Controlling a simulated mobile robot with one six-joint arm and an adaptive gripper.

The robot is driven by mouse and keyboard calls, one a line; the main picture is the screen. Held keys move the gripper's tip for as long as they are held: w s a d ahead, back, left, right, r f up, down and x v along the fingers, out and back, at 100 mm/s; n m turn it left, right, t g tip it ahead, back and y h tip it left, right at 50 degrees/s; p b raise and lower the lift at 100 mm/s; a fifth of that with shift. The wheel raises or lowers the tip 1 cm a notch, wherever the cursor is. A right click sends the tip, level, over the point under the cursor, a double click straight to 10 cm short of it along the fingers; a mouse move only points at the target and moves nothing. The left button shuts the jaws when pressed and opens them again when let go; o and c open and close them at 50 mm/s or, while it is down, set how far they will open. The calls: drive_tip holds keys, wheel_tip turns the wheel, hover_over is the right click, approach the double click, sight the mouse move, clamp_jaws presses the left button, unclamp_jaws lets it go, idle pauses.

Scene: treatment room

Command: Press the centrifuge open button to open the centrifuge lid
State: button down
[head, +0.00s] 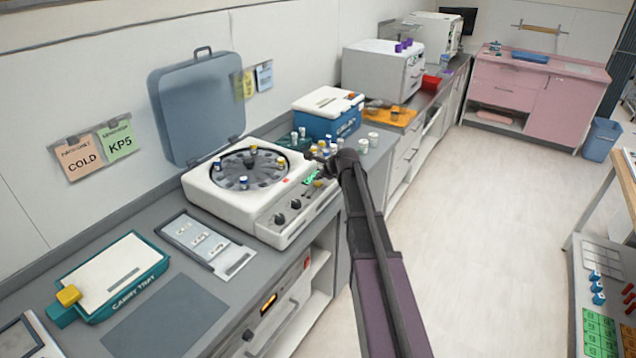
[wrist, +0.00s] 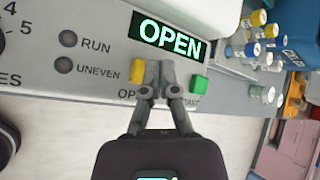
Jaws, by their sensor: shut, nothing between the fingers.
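The white centrifuge (head: 232,203) stands on the grey counter. Its blue-grey lid (head: 197,105) is raised upright behind the round rotor chamber, where capped tubes show. In the wrist view, the centrifuge's front panel (wrist: 100,55) has a lit display (wrist: 168,36) reading OPEN. A yellow button (wrist: 137,70) and a green button (wrist: 199,84) sit below it, their labels partly hidden. My gripper (wrist: 160,76) is shut and empty, its tips between the two buttons and close beside the yellow one. I cannot tell whether they touch it. My gripper also shows at the panel in the head view (head: 324,171).
Several capped tubes (wrist: 262,31) and a blue box with a white lid (head: 328,112) are right of the centrifuge. A tray labelled CARRY TRAY (head: 152,282) and a flat grey tray (head: 238,264) lie left of it. The floor (head: 490,200) at right is clear.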

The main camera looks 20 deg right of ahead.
sight(319, 183)
drive_tip(key=shift+r+p, duration=2.5)
drive_tip(key=shift+r, duration=0.05)
drive_tip(key=s+a+n, duration=0.2)
drive_tip(key=s+a+f+n+g, duration=0.1)
drive_tip(key=s+a+n, duration=0.1)
drive_tip(key=s, duration=0.1)
drive_tip(key=s+a+f+n+g, duration=0.1)
drive_tip(key=s+a+n, duration=0.1)
drive_tip(key=s+a, duration=0.1)
drive_tip(key=shift+s+f, duration=0.2)
drive_tip(key=shift+s, duration=0.05)
drive_tip(key=s+a+f+n+g+h, duration=0.1)
drive_tip(key=s+a+n+g, duration=0.2)
drive_tip(key=s+n, duration=0.5)
drive_tip(key=s+a+f+n+g+h, duration=0.2)
drive_tip(key=s+a+n, duration=0.4)
drive_tip(key=s, duration=1.2)
drive_tip(key=n+g, duration=0.1)
drive_tip(key=n, duration=0.2)
drive_tip(key=shift+s+a+f+g, duration=0.2)
drive_tip(key=shift+s+a+g, duration=0.1)
drive_tip(key=shift+s, duration=0.1)
